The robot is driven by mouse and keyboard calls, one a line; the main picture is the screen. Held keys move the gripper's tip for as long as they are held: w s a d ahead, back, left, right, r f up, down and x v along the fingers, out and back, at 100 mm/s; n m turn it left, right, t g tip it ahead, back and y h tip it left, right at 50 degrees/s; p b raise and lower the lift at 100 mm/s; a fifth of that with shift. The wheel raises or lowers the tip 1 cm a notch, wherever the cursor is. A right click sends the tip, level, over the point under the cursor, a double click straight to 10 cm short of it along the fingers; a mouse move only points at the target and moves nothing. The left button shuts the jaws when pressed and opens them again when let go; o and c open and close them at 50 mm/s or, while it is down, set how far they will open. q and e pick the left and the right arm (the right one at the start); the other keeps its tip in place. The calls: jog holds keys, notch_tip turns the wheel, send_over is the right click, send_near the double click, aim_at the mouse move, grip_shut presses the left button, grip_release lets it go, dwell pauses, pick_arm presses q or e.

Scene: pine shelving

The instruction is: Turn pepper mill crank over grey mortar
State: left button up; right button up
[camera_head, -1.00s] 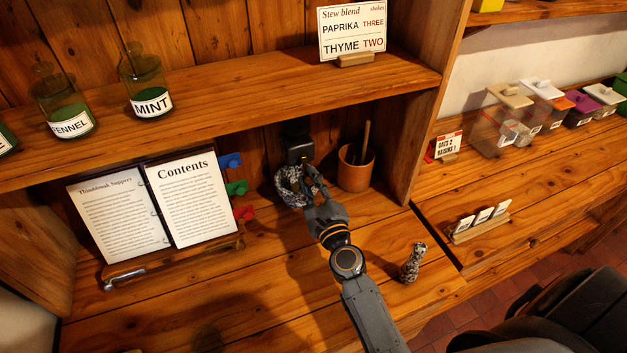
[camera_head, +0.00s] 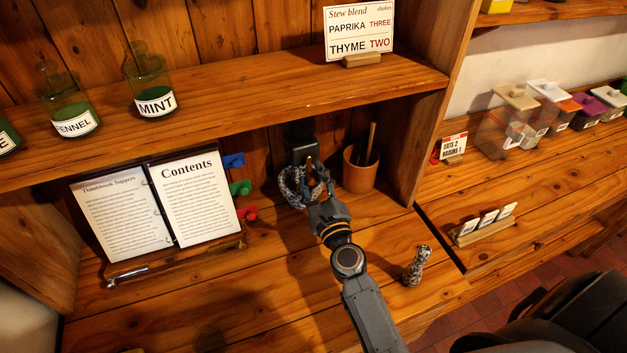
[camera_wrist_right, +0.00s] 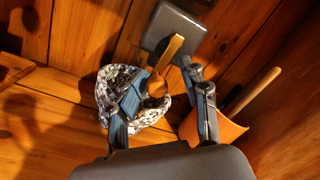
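A dark grey mill (camera_head: 302,152) is fixed at the back of the niche under the shelf. In the right wrist view its square body (camera_wrist_right: 172,26) carries a light wooden crank handle (camera_wrist_right: 171,52). The black-and-white speckled grey mortar (camera_head: 290,190) stands below it; it also shows in the right wrist view (camera_wrist_right: 104,88). My right gripper (camera_head: 318,182) is in front of the mill and over the mortar's right side. Its fingers are apart, with the wooden handle between them; a firm grip does not show. My left gripper is not in view.
A terracotta pot (camera_head: 359,170) with a wooden stick stands close right of my gripper. A recipe book (camera_head: 160,215) on a stand and coloured pegs (camera_head: 240,188) are to the left. A speckled pestle (camera_head: 416,266) stands on the front counter. The shelf (camera_head: 240,100) overhangs the niche.

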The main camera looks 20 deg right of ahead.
jog(key=shift+s+f, duration=0.1)
jog(key=shift+s, duration=0.15)
jog(key=s+a, duration=0.1)
jog(key=s, duration=1)
jog(key=shift+s+f, duration=0.35)
jog(key=shift+f, duration=0.05)
jog(key=shift+a, duration=0.15)
